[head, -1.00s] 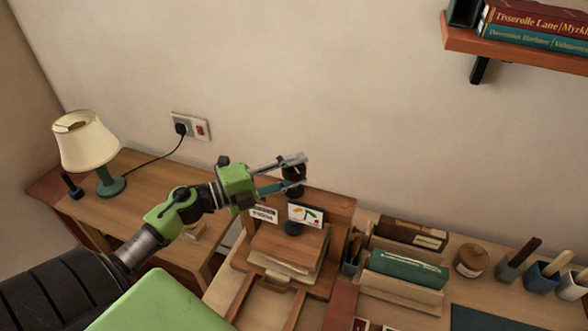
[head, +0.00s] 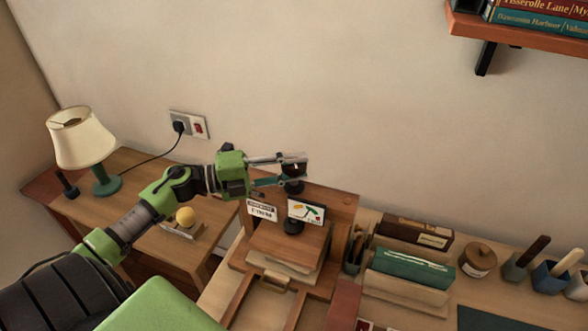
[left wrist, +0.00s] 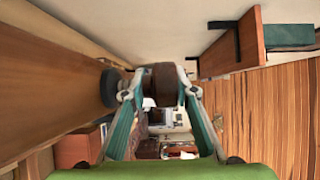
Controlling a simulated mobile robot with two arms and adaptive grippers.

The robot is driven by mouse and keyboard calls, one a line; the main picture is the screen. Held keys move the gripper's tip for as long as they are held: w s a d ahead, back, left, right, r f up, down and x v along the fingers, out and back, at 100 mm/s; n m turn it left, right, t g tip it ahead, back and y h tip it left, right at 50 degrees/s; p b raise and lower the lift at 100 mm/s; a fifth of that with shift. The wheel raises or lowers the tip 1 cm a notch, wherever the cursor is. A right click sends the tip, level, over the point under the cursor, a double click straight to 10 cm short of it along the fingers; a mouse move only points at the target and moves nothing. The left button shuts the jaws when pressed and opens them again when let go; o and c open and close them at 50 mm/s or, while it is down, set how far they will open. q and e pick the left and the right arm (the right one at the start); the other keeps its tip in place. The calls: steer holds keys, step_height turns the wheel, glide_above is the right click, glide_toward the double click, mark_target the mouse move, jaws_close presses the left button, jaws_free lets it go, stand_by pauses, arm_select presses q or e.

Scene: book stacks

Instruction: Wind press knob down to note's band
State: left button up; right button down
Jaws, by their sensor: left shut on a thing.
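The wooden press (head: 325,204) stands on the desk with a dark screw and knob (head: 293,184) above it. My left gripper (head: 292,164) reaches in from the left at the top of the screw, shut on the knob. In the left wrist view the dark brown knob (left wrist: 163,84) sits between the two fingertips. A white card with coloured bands (head: 305,211) stands on the press front, and a white note with dark print (head: 262,210) is to its left. The note's print is too small to read. My right gripper is not in view.
A bookshelf (head: 520,30) is above right.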

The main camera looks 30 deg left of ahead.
arm_select(q)
steer(key=o, duration=0.9)
steer(key=shift+w+a+r, duration=0.1)
steer(key=shift+r, duration=0.55)
steer(key=shift+f, duration=0.1)
steer(key=shift+f, duration=0.15)
steer(key=shift+s+f, duration=0.1)
steer(key=shift+s, duration=0.15)
steer(key=v, duration=1.1)
steer(key=shift+s+a, duration=0.15)
steer(key=shift+a, duration=0.15)
